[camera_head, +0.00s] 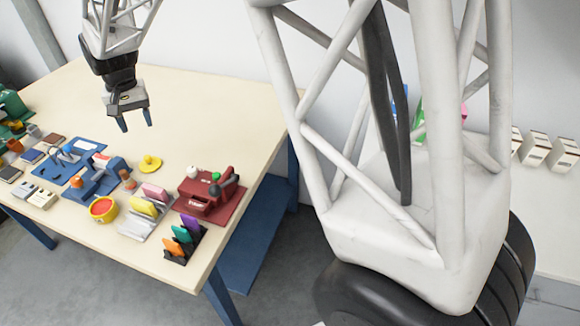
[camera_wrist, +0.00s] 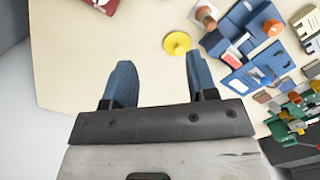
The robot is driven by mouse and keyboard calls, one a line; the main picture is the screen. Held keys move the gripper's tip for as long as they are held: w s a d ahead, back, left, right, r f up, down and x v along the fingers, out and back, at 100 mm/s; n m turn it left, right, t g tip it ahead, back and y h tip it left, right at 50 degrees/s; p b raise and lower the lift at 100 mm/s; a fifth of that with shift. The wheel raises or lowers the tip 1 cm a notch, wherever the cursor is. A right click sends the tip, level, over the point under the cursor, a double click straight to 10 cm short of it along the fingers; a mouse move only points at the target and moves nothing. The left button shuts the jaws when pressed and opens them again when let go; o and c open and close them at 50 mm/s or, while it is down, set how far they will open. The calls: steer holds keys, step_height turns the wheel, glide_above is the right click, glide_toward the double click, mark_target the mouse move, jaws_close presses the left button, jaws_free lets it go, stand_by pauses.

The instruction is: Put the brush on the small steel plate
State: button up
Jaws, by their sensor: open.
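My gripper (camera_head: 136,122) is open and empty, raised above the back part of the cream table. Its two blue fingers also show in the wrist view (camera_wrist: 159,65), with only bare tabletop between them. A small brown-handled piece (camera_head: 127,179) stands beside the blue fixture; it may be the brush, but it is too small to tell. It also shows at the top of the wrist view (camera_wrist: 206,17). A grey metal-looking base (camera_head: 136,226) sits under yellow and pink pieces near the front; I cannot tell whether it is the small steel plate.
A yellow round piece (camera_head: 150,163) lies near the middle. A red vise-like device (camera_head: 204,198), a yellow tub with red top (camera_head: 102,209), a blue fixture (camera_head: 97,182) and a black rack of coloured pieces (camera_head: 186,241) crowd the front. The table's back is clear.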

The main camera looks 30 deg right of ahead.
steer(key=s+d+r+t, duration=0.1)
steer(key=s+d+r, duration=0.3)
steer(key=s+d, duration=0.45)
steer(key=s+d+r+t, duration=0.1)
steer(key=s+d+r, duration=0.3)
steer(key=s+d, duration=0.45)
steer(key=s+d+f, duration=0.1)
steer(key=s+d, duration=0.3)
steer(key=s, duration=0.5)
steer(key=s+d+f+t, duration=0.1)
steer(key=s+d, duration=0.3)
steer(key=s, duration=0.6)
steer(key=shift+s+d+f+t+h, duration=0.15)
steer(key=shift+s+f+t+h, duration=0.15)
steer(key=shift+f, duration=0.05)
